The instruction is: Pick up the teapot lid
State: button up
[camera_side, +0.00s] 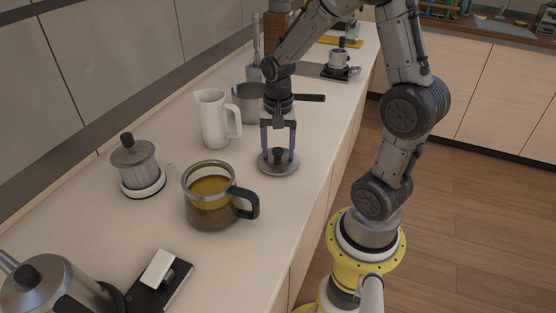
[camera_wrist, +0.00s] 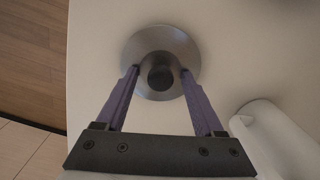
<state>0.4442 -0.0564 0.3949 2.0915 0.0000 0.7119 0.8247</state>
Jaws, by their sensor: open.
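The teapot lid (camera_side: 270,168) is a grey metal disc with a black knob, lying flat on the white counter. It also shows in the wrist view (camera_wrist: 141,49). My gripper (camera_side: 279,157) points down over the lid, its two purple fingers open on either side of the knob. In the wrist view my gripper (camera_wrist: 158,71) has its fingertips left and right of the knob, with a gap on both sides. The glass teapot (camera_side: 212,204) stands uncovered to the left, holding brownish-yellow liquid, with a black handle towards the lid.
A white pitcher (camera_side: 212,119) stands behind the teapot, and a metal pot (camera_side: 248,103) is near my wrist. A ribbed canister (camera_side: 136,163), a kettle (camera_side: 42,289) and a black tray (camera_side: 158,287) are at left. The counter's front edge is right of the lid.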

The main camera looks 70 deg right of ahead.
aim_at(278, 148)
grip_shut()
jog(key=shift+r, duration=0.1)
dwell(0.3)
jog(key=shift+r, duration=0.5)
notch_tip(278, 148, up, 2)
jog(key=shift+r, duration=0.15)
jog(key=s+a+r, duration=0.6)
jog(key=s+r, duration=0.3)
jog(key=s, duration=0.3)
jog(key=shift+s+r, duration=0.3)
jog(key=shift+s, duration=0.05)
